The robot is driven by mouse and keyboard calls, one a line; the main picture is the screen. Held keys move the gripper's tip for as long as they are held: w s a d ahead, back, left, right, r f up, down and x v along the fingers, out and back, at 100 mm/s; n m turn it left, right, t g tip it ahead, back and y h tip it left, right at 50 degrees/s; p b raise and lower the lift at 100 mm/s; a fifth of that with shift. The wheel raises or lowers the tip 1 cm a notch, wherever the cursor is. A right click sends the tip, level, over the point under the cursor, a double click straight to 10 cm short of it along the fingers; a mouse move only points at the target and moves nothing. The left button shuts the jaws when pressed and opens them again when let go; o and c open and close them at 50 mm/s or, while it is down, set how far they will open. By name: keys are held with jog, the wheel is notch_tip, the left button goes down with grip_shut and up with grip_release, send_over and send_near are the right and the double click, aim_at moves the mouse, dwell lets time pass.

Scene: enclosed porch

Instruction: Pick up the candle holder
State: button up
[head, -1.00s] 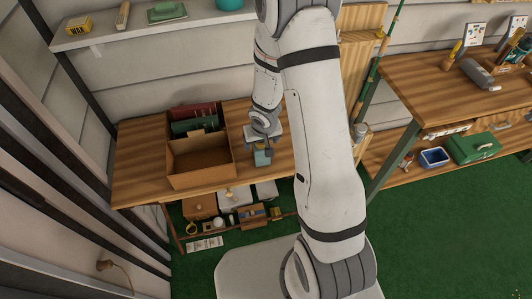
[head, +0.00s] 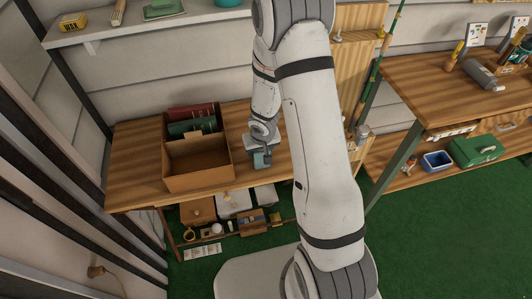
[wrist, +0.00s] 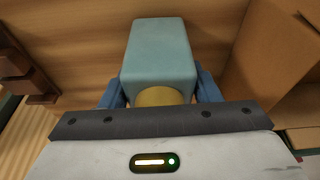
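A blocky teal thing with a round gold part at its near end, which I take for the candle holder (wrist: 160,50), fills the middle of the wrist view. Its teal part also shows small in the head view (head: 261,160), below my gripper (head: 262,150), just right of the open cardboard box. In the wrist view, the blue fingers of my gripper (wrist: 160,90) stand against both sides of it, with no gap visible. My gripper looks shut on it. Its underside is hidden, so I cannot tell whether it touches the table.
The cardboard box (head: 199,180) stands on the wooden table (head: 136,165) close left of my gripper, with dark red and green books behind it. A wall shelf (head: 140,33) hangs above. A second workbench (head: 430,85) stands right. The table's left end is clear.

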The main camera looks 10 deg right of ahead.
jog(key=c, duration=0.7)
jog(key=shift+r, duration=0.1)
